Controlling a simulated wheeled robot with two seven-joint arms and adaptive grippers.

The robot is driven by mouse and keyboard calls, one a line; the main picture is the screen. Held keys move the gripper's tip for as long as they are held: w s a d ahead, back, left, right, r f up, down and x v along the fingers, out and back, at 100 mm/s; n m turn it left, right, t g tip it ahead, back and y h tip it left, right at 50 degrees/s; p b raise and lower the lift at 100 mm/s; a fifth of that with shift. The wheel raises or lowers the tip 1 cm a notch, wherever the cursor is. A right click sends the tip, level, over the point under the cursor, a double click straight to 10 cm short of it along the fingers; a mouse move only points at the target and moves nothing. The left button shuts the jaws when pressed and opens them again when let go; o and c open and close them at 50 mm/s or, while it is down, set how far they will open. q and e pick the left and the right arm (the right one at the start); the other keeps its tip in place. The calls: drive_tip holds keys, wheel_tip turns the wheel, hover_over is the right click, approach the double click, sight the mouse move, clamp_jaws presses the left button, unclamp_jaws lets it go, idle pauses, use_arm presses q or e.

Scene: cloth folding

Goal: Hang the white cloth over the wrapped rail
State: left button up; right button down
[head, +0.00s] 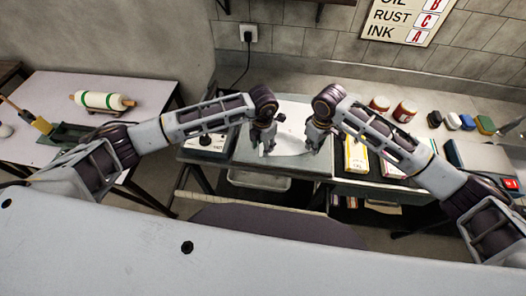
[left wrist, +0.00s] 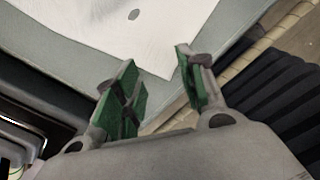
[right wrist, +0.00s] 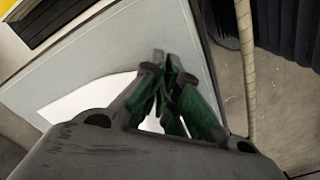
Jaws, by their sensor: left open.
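The white cloth (left wrist: 95,25) lies on the grey tabletop between my grippers, with a small dark spot on it; it also shows in the head view (head: 289,143). My left gripper (head: 267,147) is open, its fingers (left wrist: 155,72) on either side of a cloth corner in the left wrist view. My right gripper (head: 315,143) has its fingertips (right wrist: 165,62) together at the cloth's near right part. The cloth (right wrist: 88,100) curves up to these fingers, which partly hide the grip. The wrapped rail (left wrist: 235,70) runs along the table's near side, apart from the cloth.
A dark padded shape (head: 270,225) lies in front of the rail. Books (head: 356,155), jars (head: 405,110) and small coloured blocks (head: 452,121) stand to the right.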

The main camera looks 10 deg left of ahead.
use_arm(q)
drive_tip(key=shift+f, duration=1)
drive_tip(key=shift+c, duration=0.2)
clamp_jaws()
drive_tip(key=shift+r, duration=2.5)
